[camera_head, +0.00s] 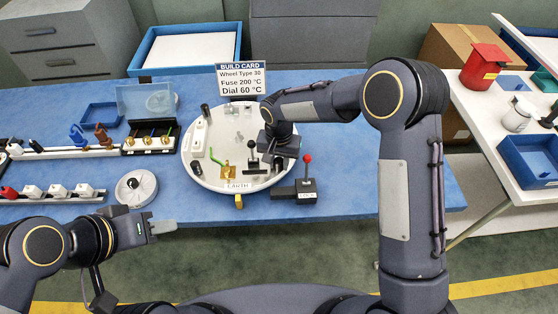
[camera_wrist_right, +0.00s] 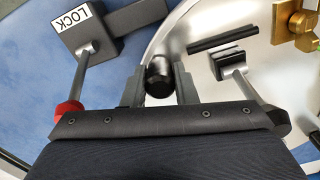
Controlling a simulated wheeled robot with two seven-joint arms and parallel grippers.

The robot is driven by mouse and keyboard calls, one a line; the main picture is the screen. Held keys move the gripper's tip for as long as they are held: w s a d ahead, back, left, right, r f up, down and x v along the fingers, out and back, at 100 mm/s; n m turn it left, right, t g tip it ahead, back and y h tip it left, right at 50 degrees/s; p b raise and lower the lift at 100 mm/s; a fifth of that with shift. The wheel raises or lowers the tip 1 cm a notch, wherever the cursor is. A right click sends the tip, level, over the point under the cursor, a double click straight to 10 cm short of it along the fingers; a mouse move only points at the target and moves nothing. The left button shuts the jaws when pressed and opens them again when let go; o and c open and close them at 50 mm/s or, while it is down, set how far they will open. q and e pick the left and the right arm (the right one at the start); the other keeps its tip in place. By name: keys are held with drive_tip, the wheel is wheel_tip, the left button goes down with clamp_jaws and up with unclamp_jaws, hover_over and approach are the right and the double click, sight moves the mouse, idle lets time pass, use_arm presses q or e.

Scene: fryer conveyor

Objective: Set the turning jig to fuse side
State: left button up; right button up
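The turning jig is a round white plate (camera_head: 225,125) on the blue table. Its front edge reads EARTH, above a brass tab (camera_head: 239,201). It carries a brass fitting (camera_head: 228,172) with a green-yellow wire and a black-handled clamp (camera_head: 252,160). Black posts (camera_head: 196,167) stand at its rim. My right gripper (camera_wrist_right: 159,85) is low over the plate's right edge, its fingers on both sides of a black post (camera_wrist_right: 158,72) with no clear gap. A red-knobbed lever on a LOCK block (camera_head: 293,191) stands beside the plate. My left gripper (camera_head: 170,227) is at the table's front edge; its finger gap is unclear.
A build card (camera_head: 241,79) behind the plate reads Fuse 200 °C, Dial 60 °C. A side table with blue bins (camera_head: 530,160) is at right.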

clamp_jaws()
drive_tip(key=shift+a, duration=0.1)
